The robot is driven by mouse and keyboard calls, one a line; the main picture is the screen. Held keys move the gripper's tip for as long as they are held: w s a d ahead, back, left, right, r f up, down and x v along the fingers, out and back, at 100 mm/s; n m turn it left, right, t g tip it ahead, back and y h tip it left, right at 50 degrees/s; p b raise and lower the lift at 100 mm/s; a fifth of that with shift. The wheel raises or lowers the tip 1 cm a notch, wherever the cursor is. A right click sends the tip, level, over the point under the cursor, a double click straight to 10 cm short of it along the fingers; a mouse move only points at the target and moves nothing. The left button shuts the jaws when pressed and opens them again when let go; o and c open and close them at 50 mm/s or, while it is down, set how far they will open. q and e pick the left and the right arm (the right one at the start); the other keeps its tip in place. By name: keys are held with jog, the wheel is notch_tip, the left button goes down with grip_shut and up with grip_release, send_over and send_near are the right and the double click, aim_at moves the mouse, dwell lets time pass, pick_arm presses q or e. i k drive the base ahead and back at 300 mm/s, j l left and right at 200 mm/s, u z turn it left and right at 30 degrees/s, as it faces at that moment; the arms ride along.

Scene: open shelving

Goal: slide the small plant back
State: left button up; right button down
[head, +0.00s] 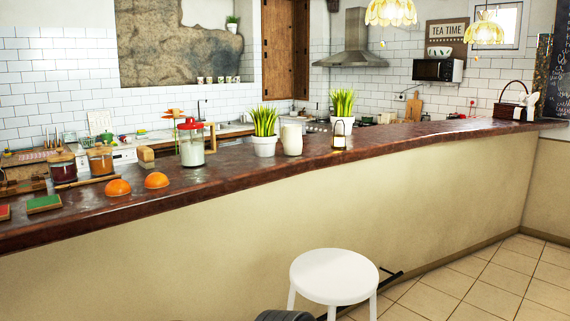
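Two potted plants with spiky green leaves and white pots stand upright on the brown counter (225,172). The nearer plant (264,143) is left of a cream jar (291,139). The other plant (342,124) stands further right, partly behind a small lantern-like object (339,135). I cannot tell which one the task means. Neither of my grippers is in view.
A red-lidded jar (191,150), two orange halves (118,187) and brown-filled jars (101,160) stand on the counter's left part. A basket (511,109) stands at its far right end. A white stool (334,275) stands on the floor in front. The counter right of the lantern is mostly clear.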

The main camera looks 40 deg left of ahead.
aim_at(265, 140)
jog(key=i+u, duration=0.2)
jog(key=u, duration=0.25)
jog(key=i+l+u, duration=0.1)
jog(key=i+u, duration=0.15)
jog(key=u, duration=0.15)
jog(key=i+l+u, duration=0.1)
jog(key=u, duration=0.35)
jog(key=i+l+u, duration=0.25)
jog(key=u, duration=0.2)
jog(key=i+l+u, duration=0.15)
jog(key=l+u, duration=0.15)
jog(key=u, duration=0.15)
jog(key=i+l+u, duration=0.1)
jog(key=l+u, duration=0.15)
jog(key=u, duration=0.15)
